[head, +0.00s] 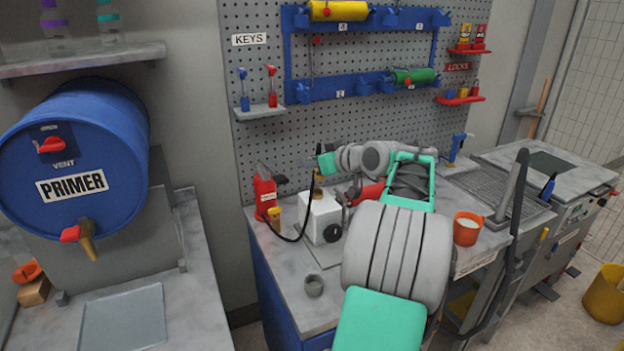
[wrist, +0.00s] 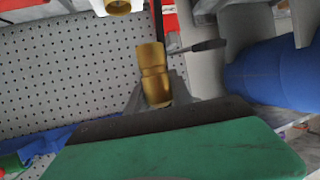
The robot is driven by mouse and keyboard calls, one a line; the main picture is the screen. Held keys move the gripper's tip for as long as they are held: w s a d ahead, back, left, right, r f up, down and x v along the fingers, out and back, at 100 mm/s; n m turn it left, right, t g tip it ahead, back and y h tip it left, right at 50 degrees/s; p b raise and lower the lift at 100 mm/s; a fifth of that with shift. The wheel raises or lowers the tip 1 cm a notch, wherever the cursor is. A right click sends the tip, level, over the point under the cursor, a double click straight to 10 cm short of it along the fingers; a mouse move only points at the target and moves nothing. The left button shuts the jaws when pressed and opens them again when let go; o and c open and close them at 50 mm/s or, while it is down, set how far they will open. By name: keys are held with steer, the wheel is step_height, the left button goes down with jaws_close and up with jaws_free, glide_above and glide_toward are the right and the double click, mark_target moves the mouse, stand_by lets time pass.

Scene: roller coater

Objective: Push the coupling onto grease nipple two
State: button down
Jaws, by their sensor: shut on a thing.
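My gripper (head: 322,162) is at the far end of my outstretched arm, above a white block (head: 322,216) on the workbench. It is shut on the brass coupling (wrist: 153,75), which stands out beyond the green, dark-edged jaw in the wrist view. A black hose (head: 293,238) loops from beside the red grease pump (head: 265,196) up toward my gripper. A small brass part (head: 317,192) shows at the top of the block, below the gripper. I cannot read any nipple number, and I cannot tell whether the coupling touches a nipple.
A brass piece (head: 275,213) stands by the red pump. A pegboard (head: 262,140) with rollers and shelves rises behind.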

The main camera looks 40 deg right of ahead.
steer(key=w+d+f, duration=0.1)
steer(key=w+f, duration=0.1)
steer(key=w+d+f+p, duration=0.1)
steer(key=w+f, duration=0.1)
steer(key=w+d+f+p, duration=0.1)
steer(key=d+f, duration=0.1)
steer(key=shift+w+d+f, duration=0.1)
steer(key=shift+w+f, duration=0.1)
steer(key=shift+w, duration=0.2)
step_height(320, 180, down, 3)
steer(key=shift+f+p, duration=0.2)
steer(key=shift+p, duration=0.8)
steer(key=shift+f, duration=0.3)
steer(key=c, duration=1.5)
jaws_free()
steer(key=shift+f, duration=0.1)
steer(key=shift+o, duration=1)
steer(key=shift+w+d, duration=0.1)
steer(key=shift+w, duration=0.05)
steer(key=shift+o, duration=0.9)
steer(key=shift+r, duration=0.2)
